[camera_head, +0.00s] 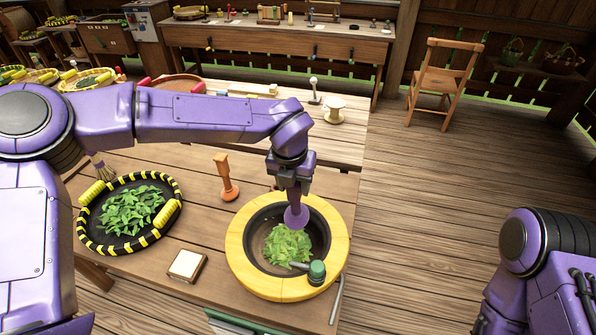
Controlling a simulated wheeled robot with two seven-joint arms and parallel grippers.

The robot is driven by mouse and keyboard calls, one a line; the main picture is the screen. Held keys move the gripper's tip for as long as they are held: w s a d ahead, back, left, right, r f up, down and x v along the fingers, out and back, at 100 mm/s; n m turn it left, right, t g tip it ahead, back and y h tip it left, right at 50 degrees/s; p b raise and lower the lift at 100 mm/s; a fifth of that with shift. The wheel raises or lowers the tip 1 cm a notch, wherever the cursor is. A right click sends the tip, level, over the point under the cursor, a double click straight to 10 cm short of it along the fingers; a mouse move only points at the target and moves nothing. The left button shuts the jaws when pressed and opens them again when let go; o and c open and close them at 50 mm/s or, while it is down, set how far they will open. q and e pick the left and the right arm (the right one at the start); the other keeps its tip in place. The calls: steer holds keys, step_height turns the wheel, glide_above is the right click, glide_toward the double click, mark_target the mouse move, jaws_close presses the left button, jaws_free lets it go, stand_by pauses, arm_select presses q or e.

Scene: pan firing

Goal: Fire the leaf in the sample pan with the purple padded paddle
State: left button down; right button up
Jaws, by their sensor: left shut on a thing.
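The sample pan (240,258) is a dark round bowl with a wide yellow rim, set at the front of the wooden table. A heap of green leaf (288,245) lies in it. My left gripper (293,184) is over the back part of the pan, pointing down, shut on the purple padded paddle (297,217). The paddle's round purple head hangs inside the rim, at the back edge of the leaf in the picture; I cannot tell if it touches the leaf. My right arm shows at the lower right, but its gripper is out of view.
A green-topped knob (317,268) sits at the pan's front right rim. A black-and-yellow tray (84,225) of leaves lies to the left. An orange upright tool (228,182) and a small pale square block (186,264) stand between. A wooden chair (443,80) is at the back right.

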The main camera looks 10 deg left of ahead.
arm_select(q)
steer(key=shift+s+r, duration=0.35)
steer(key=shift+s, duration=0.2)
steer(key=shift+w+f+b, duration=0.2)
steer(key=shift+f+b, duration=0.2)
steer(key=shift+f, duration=0.05)
step_height(320, 180, down, 10)
steer(key=b, duration=0.7)
steer(key=shift+f, duration=0.2)
arm_select(e)
step_height(320, 180, down, 8)
arm_select(q)
steer(key=a+p, duration=0.2)
steer(key=a, duration=0.3)
step_height(320, 180, up, 10)
steer(key=p, duration=0.6)
glide_above(295, 220)
steer(key=s, duration=0.3)
steer(key=shift+s+d+r, duration=0.15)
steer(key=shift+d+r, duration=0.15)
steer(key=shift+d, duration=0.05)
arm_select(e)
step_height(295, 220, up, 8)
steer(key=shift+s+r, duration=0.2)
steer(key=shift+s, duration=0.15)
